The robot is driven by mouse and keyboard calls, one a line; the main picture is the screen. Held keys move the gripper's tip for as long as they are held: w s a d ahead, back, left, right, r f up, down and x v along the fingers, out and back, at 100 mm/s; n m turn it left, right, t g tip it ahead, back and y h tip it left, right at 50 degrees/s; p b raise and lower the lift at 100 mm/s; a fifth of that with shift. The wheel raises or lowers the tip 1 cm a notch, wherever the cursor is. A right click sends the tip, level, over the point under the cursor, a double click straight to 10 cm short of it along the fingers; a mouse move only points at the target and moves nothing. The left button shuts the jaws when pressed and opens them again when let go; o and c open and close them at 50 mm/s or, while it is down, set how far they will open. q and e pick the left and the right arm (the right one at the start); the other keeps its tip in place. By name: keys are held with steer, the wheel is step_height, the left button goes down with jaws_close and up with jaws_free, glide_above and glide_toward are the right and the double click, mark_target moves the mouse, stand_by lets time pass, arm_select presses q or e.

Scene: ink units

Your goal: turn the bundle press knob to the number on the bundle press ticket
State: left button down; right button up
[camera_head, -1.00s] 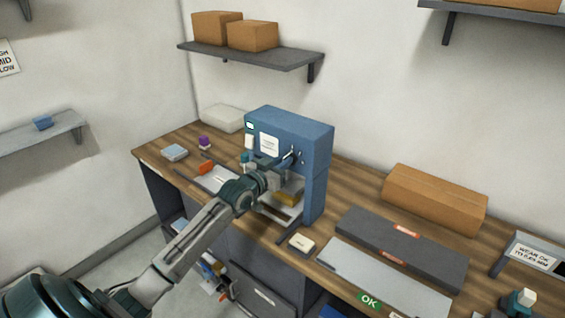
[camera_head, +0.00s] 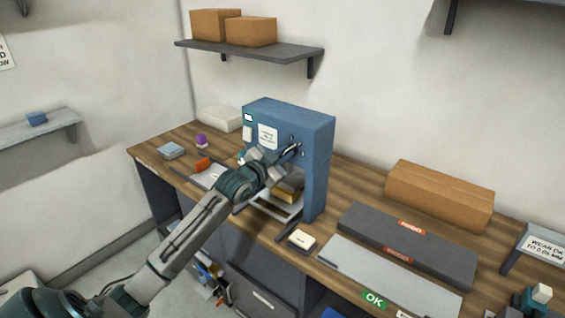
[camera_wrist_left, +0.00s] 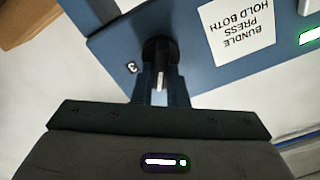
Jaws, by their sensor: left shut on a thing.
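The bundle press (camera_head: 290,125) is a blue machine standing on the wooden workbench. Its black knob (camera_wrist_left: 160,55) is on the blue front face, seen close in the left wrist view, with a pale pointer bar. A digit "3" (camera_wrist_left: 132,67) is printed beside the knob. My left gripper (camera_wrist_left: 160,92) is shut on the knob; in the head view it reaches the press's upper right front (camera_head: 292,150). A white label (camera_wrist_left: 237,30) on the press reads "BUNDLE PRESS HOLD BOTH". I cannot make out a ticket with a number.
A yellowish block (camera_head: 287,192) sits in the press opening. A shelf (camera_head: 250,50) hangs above.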

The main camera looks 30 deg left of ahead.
arm_select(q)
steer(key=shift+d+f+m+b, duration=0.15)
steer(key=shift+m+b, duration=0.75)
steer(key=shift+m, duration=0.95)
steer(key=shift+f+m+b, duration=0.2)
steer(key=shift+m+b, duration=0.65)
steer(key=shift+m, duration=1.05)
steer(key=shift+d+f+m+b, duration=0.15)
steer(key=shift+m+b, duration=0.75)
steer(key=shift+m, duration=0.95)
steer(key=c, duration=1.4)
jaws_free()
steer(key=shift+c, duration=0.2)
steer(key=shift+s+m, duration=0.15)
steer(key=shift+m, duration=0.15)
